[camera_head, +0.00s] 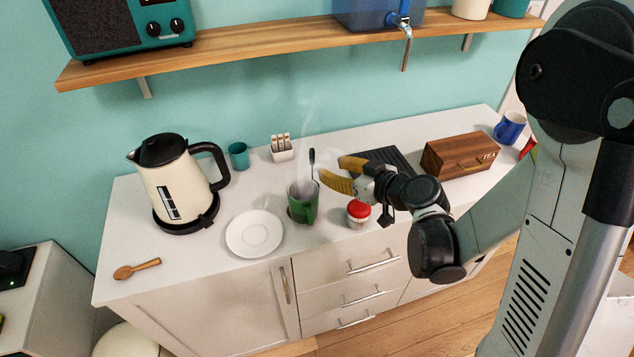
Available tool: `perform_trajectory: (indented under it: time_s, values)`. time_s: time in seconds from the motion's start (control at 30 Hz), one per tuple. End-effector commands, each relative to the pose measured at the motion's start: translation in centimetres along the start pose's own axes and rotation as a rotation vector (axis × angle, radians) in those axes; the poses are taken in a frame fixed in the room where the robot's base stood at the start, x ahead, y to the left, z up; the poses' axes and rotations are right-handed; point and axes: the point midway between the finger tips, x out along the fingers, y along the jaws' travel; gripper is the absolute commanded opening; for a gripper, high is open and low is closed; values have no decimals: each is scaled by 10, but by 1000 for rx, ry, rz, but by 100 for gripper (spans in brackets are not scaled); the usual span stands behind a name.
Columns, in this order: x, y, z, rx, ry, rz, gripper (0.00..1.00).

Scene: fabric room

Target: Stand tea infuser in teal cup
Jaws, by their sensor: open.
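The teal cup (238,157) stands upright at the back of the counter, right of the kettle. A thin stick with a dark, rounded top, which looks like the tea infuser (311,157), rises from the green mug (302,207); its lower end is hidden. Faint steam shows above the mug. My gripper (330,167), with yellow fingers, is open and empty just right of the stick and above the counter. Whether a finger touches the stick, I cannot tell.
A kettle (167,180), white saucer (255,233) and wooden spoon (136,269) are on the left. A small white holder (282,153) stands behind the mug. A red-topped jar (358,214) is below my gripper; a dark rack (389,160) and wooden tea box (459,155) are right.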

Motion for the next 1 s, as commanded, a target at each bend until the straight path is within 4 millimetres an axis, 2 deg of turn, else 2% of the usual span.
perform_trajectory:
  time_s: [0.1,0.37,0.6,0.87,1.0]
  values:
    - [22,-1,2,-2,0,-2,39]
    - [47,-1,-1,0,-1,-1,39]
    - [84,-2,-4,0,-1,-2,39]
    - [88,-1,-6,1,-1,1,39]
    - [88,-1,-6,1,-1,0,0]
